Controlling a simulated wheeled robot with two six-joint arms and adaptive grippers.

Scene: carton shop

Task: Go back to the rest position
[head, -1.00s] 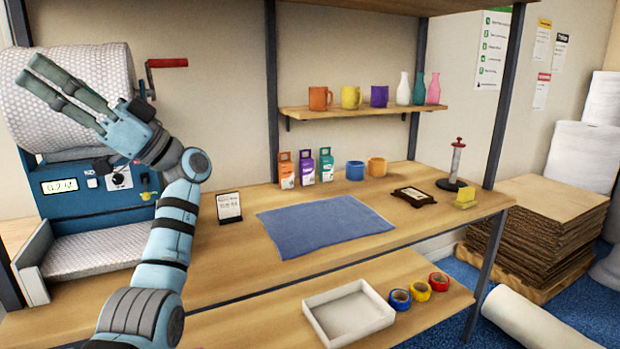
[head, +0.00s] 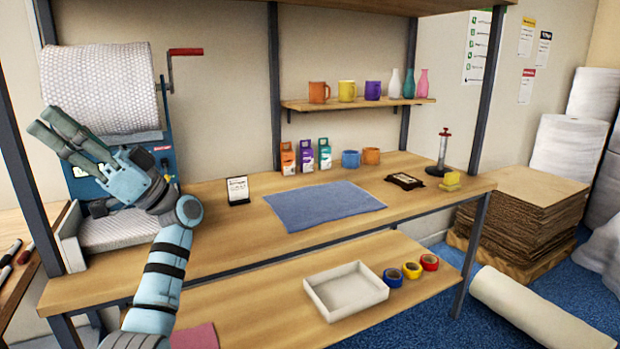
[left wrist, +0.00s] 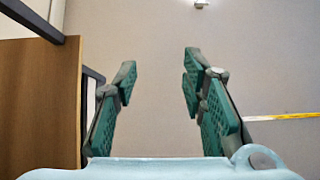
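My left gripper (head: 52,130) is raised at the left of the head view, in front of the bubble wrap machine. In the left wrist view its two green-padded fingers (left wrist: 158,85) stand apart with only plain wall between them, so it is open and empty. My right gripper is in neither view now. The workbench (head: 240,245) lies to the right of and below my left gripper, with a blue cloth mat (head: 322,205) on it.
The bubble wrap roll (head: 100,85) with a red crank handle (head: 186,51) stands behind my left gripper. Small boxes, mugs and vases stand farther right. A white tray (head: 345,292) is on the lower shelf. Stacked cardboard (head: 520,220) stands at the right.

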